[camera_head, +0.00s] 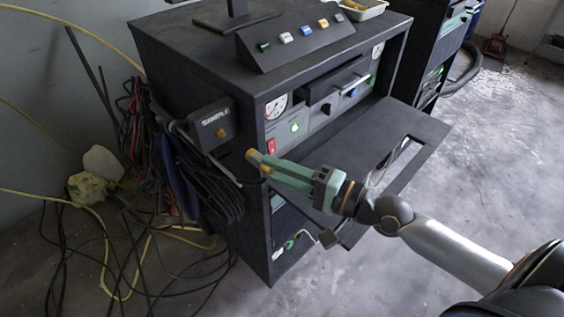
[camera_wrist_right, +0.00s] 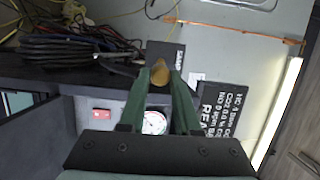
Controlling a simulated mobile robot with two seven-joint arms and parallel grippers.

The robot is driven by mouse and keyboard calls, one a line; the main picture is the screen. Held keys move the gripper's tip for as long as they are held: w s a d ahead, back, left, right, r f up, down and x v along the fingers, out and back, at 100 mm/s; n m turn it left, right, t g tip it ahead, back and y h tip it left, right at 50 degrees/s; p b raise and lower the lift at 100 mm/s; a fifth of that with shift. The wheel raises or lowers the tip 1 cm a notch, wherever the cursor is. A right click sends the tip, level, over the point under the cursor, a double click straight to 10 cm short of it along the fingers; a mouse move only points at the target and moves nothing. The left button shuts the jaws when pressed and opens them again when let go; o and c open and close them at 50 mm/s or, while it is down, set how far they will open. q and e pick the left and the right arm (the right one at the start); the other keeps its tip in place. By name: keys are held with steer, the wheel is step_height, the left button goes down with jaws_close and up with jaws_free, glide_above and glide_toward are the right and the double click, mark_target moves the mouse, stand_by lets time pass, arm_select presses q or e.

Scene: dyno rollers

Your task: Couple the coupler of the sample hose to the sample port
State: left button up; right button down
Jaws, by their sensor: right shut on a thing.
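The brass coupler (camera_head: 253,156) of the sample hose is held at the green fingertips of my right gripper (camera_head: 264,164), which is shut on it. In the right wrist view the coupler (camera_wrist_right: 160,73) sits between the fingertips of the gripper (camera_wrist_right: 160,82). The brass sample port (camera_head: 221,132) is on the dark box labelled SAMPLE (camera_head: 215,117), on the cabinet's left side. The coupler is apart from the port, to its right and slightly lower in the head view. In the wrist view the box (camera_wrist_right: 180,58) lies beyond the coupler, and I cannot make out the port. My left gripper is not in view.
The dark cabinet (camera_head: 190,55) stands beside the box, with an open front flap (camera_head: 425,135) under my right arm. Black hoses (camera_head: 215,190) hang at its left side, and cables (camera_head: 110,250) lie on the floor.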

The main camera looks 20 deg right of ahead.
mark_target(256, 154)
steer(key=shift+a+r, duration=0.2)
steer(key=shift+a, duration=0.15)
steer(key=shift+w+a+r, duration=0.1)
steer(key=shift+w+a, duration=0.1)
steer(key=shift+w, duration=0.4)
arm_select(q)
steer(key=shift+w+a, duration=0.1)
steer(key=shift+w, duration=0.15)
arm_select(e)
steer(key=shift+w+a, duration=0.3)
steer(key=shift+w, duration=0.5)
steer(key=shift+w+a, duration=0.25)
steer(key=shift+w, duration=0.5)
steer(key=shift+w+a, duration=0.3)
steer(key=shift+w, duration=0.5)
arm_select(q)
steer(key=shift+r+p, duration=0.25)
steer(key=shift+p, duration=0.05)
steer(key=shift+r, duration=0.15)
arm_select(e)
steer(key=shift+w, duration=0.1)
arm_select(q)
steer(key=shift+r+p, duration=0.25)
steer(key=shift+p, duration=0.1)
arm_select(e)
steer(key=shift+w+a, duration=0.3)
steer(key=shift+w, duration=0.45)
steer(key=c, duration=0.5)
jaws_free()
steer(key=shift+c, duration=0.2)
